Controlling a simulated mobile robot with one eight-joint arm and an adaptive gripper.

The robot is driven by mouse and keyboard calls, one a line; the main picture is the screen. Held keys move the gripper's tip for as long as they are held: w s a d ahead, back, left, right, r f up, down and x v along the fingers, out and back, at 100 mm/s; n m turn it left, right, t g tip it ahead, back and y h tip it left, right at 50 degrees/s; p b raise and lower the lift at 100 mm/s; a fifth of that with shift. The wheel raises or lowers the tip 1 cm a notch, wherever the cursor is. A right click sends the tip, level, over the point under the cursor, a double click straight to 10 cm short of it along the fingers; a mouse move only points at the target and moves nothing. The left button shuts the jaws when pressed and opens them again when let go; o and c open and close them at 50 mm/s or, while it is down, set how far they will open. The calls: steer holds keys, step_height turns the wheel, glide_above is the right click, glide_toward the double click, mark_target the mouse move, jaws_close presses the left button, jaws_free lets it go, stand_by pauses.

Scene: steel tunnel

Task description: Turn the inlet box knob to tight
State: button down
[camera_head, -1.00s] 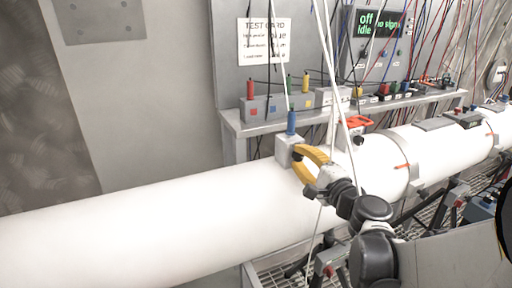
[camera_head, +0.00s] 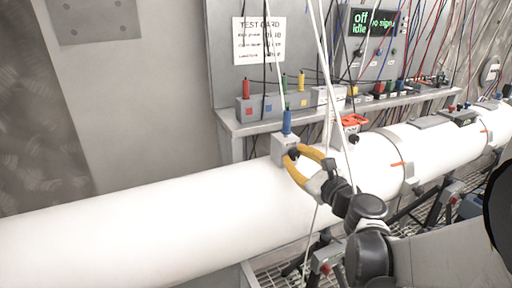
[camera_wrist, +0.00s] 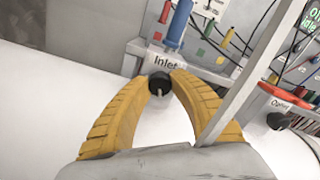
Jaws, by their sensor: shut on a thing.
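The inlet box (camera_head: 283,146) is a pale grey box on the white pipe, with a blue plug (camera_head: 287,121) standing on top. In the wrist view its label reads "Inlet" (camera_wrist: 166,62). The black inlet knob (camera_wrist: 158,80) is on its near face, with a pale pointer mark directed down in that view. My gripper (camera_wrist: 161,80) has yellow curved fingers, shut on the knob with one tip on each side. In the head view the gripper (camera_head: 293,156) reaches the box from the lower right, and the knob is partly hidden.
The white pipe (camera_head: 130,225) runs across the view. An outlet box with a red handle (camera_wrist: 286,97) is to the right. Thin pale cables hang close to my gripper. Behind is a shelf (camera_head: 240,127) with coloured plugs and a dark display (camera_head: 372,24) reading "off idle".

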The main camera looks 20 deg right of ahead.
steer(key=m, duration=0.3)
steer(key=shift+m, duration=0.5)
steer(key=c, duration=1.1)
jaws_free()
steer(key=s, duration=1.2)
steer(key=shift+d, duration=0.2)
